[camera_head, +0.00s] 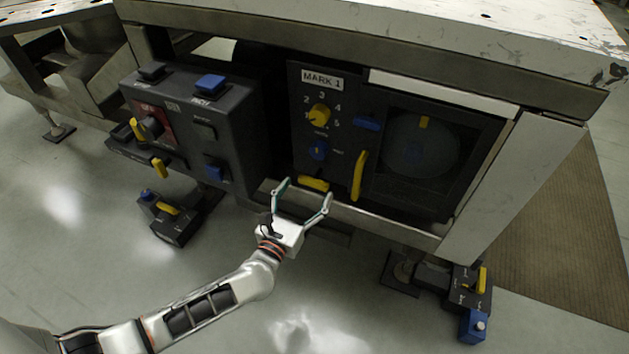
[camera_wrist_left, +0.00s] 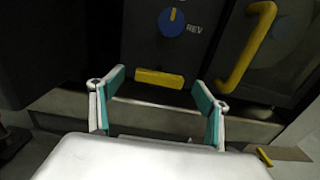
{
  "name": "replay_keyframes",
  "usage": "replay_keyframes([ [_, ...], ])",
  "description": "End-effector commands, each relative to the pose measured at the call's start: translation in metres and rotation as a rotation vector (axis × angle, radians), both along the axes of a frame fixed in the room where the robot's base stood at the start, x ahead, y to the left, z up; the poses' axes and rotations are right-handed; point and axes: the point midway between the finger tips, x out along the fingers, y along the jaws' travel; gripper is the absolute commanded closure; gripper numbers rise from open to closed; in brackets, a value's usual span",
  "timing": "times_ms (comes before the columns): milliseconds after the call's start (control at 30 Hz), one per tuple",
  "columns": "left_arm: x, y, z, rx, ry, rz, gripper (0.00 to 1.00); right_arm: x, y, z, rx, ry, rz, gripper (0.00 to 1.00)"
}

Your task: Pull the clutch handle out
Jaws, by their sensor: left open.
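A yellow horizontal handle (camera_head: 313,184) sits low on the dark MARK 1 panel, below a blue knob (camera_head: 318,150). It looks like the clutch handle, though I cannot read its label. In the left wrist view this yellow handle (camera_wrist_left: 160,78) lies ahead, between the two spread fingers. My left gripper (camera_head: 304,190) is open and empty, just in front of and below the handle. Its teal-padded fingers (camera_wrist_left: 158,84) stand on either side of the handle, with gaps that look clear. My right gripper is not in view.
A vertical yellow handle (camera_head: 359,175) stands right of the horizontal one, beside a round dark window (camera_head: 418,143). A yellow dial (camera_head: 319,115) is above. A dark control box (camera_head: 200,130) juts out at left. A metal ledge (camera_head: 390,223) runs below the panel.

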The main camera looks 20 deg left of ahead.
Motion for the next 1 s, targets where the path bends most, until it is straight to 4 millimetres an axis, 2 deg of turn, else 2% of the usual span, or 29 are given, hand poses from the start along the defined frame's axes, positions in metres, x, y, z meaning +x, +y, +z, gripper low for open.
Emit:
replay_keyframes([
  [100, 0.018, -0.001, -0.003, 0.000, 0.003, 0.001, 0.24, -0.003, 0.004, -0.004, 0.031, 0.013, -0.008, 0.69],
  [300, 0.039, -0.002, -0.003, 0.003, 0.004, -0.001, 0.24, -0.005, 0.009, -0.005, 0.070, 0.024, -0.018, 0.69],
  [667, 0.046, -0.002, -0.001, 0.003, 0.002, -0.001, 0.24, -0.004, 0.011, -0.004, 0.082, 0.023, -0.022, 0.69],
  [767, 0.046, -0.002, -0.001, 0.003, 0.002, -0.001, 0.45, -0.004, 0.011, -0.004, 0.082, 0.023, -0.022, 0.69],
  [900, 0.046, -0.002, -0.001, 0.003, 0.002, -0.001, 0.80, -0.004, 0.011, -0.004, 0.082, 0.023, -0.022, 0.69],
  [1000, 0.044, -0.002, -0.001, 0.003, 0.002, -0.001, 0.81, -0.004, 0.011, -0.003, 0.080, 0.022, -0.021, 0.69],
])
